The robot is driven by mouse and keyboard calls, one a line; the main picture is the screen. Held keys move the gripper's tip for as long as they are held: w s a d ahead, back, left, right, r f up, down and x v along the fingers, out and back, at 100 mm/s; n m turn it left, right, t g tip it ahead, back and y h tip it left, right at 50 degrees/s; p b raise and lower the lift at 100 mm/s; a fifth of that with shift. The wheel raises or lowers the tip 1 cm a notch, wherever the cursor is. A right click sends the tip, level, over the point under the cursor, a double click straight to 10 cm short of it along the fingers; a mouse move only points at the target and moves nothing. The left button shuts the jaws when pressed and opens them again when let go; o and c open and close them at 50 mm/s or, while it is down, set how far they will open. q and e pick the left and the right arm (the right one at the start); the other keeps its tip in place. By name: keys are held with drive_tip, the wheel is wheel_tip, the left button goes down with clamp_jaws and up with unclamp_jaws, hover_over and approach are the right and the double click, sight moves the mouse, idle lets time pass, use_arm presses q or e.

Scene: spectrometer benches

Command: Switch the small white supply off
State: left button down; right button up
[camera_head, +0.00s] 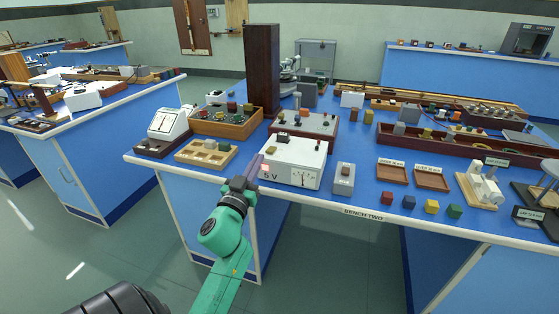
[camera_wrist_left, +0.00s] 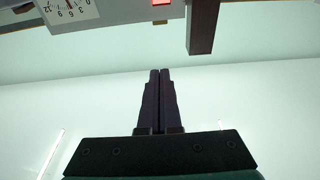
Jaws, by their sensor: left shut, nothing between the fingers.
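The small white supply (camera_head: 296,154) stands at the front edge of bench two, with "5 V" and a needle dial on its front. A pinkish-red square (camera_head: 265,168) shows at the front's left end; whether it is a lamp or the switch, I cannot tell. In the left wrist view the supply's front (camera_wrist_left: 110,12) and the red square (camera_wrist_left: 163,3) are at the top, partly cut off. My left gripper (camera_head: 257,160) is shut and empty, just left of the supply's front. Its fingertips (camera_wrist_left: 160,71) point towards the supply, apart from it in the wrist view. My right gripper is not seen.
A grey box with a button (camera_head: 344,179) stands right of the supply. A wooden tray (camera_head: 206,153) and a white meter (camera_head: 168,124) are on the left. A tall dark post (camera_head: 262,70) rises behind. Coloured cubes (camera_head: 409,202) line the bench edge. The floor in front is clear.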

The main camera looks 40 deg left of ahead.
use_arm(q)
drive_tip(key=r+p, duration=0.1)
drive_tip(key=r, duration=0.1)
hover_over(268, 157)
drive_tip(key=shift+w, duration=0.25)
drive_tip(key=f+b, duration=0.2)
drive_tip(key=f, duration=0.1)
drive_tip(key=shift+s+f, duration=0.2)
drive_tip(key=shift+f, duration=0.1)
drive_tip(key=shift+s+d+f, duration=0.1)
drive_tip(key=shift+d+f, duration=0.05)
drive_tip(key=shift+f, duration=0.2)
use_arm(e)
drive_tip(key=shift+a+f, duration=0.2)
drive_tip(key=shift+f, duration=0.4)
